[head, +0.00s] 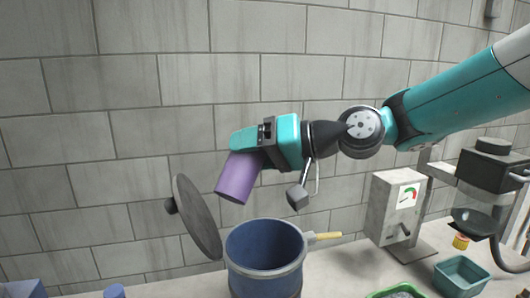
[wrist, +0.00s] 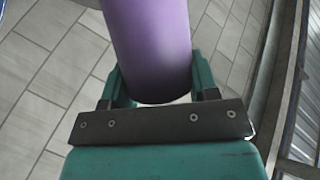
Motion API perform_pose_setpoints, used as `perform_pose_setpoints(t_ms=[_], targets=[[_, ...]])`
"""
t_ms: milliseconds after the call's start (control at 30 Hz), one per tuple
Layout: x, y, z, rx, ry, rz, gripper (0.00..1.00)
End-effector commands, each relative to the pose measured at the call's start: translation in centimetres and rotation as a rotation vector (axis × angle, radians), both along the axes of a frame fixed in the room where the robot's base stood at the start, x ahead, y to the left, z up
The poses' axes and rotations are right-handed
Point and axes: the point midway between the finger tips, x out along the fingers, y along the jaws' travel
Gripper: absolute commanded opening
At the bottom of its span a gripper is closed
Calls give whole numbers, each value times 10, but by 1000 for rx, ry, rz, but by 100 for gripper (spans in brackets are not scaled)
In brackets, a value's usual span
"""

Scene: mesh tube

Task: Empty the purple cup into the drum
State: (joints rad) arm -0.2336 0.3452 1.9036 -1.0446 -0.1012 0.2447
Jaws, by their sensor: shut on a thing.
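The purple cup (head: 238,178) is in my gripper (head: 243,148), tilted with its lower end pointing down and left. It hangs above and slightly left of the blue drum (head: 264,272), apart from it. The drum is open at the top, and no contents show inside from here. Its round grey lid (head: 197,217) stands swung up at the left of the rim. In the wrist view the purple cup (wrist: 151,45) sits between the two teal fingers of my gripper (wrist: 153,88). The inside of the cup is hidden in both views.
A yellow-handled lever (head: 326,236) sticks out right of the drum. A grey box with a dial (head: 393,212), a teal tray (head: 463,273) and a green-rimmed container (head: 398,291) stand to the right. A block wall (head: 100,130) is behind.

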Motion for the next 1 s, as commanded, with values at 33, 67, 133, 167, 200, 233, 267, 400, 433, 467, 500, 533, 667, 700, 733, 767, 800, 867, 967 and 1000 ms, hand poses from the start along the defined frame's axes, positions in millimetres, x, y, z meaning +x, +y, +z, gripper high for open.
perform_pose_setpoints(t_ms=[33,67,133,167,200,233,267,400,433,467,500,533,667,700,733,767,800,867,967,1000], targets=[[1,-1,4,13,30,-2,30],[1,-1,5,23,46,-1,30],[2,-1,5,41,80,-1,30],[2,-1,5,49,93,-2,30],[3,-2,5,58,108,-1,30],[3,-2,5,63,117,-2,30],[3,-2,5,68,127,-1,30],[3,-2,5,90,165,0,30],[4,-2,5,93,172,0,30],[4,-2,5,96,177,0,30],[4,-2,5,100,186,0,30],[4,-2,5,103,190,0,30],[4,-3,5,114,207,0,30],[5,-3,5,117,212,0,30],[5,-3,5,119,216,0,30],[5,-3,5,120,219,0,30],[5,-3,5,122,223,-1,30],[5,-3,6,127,233,-1,30],[6,-3,6,136,249,0,30],[6,-3,6,139,255,0,30]])
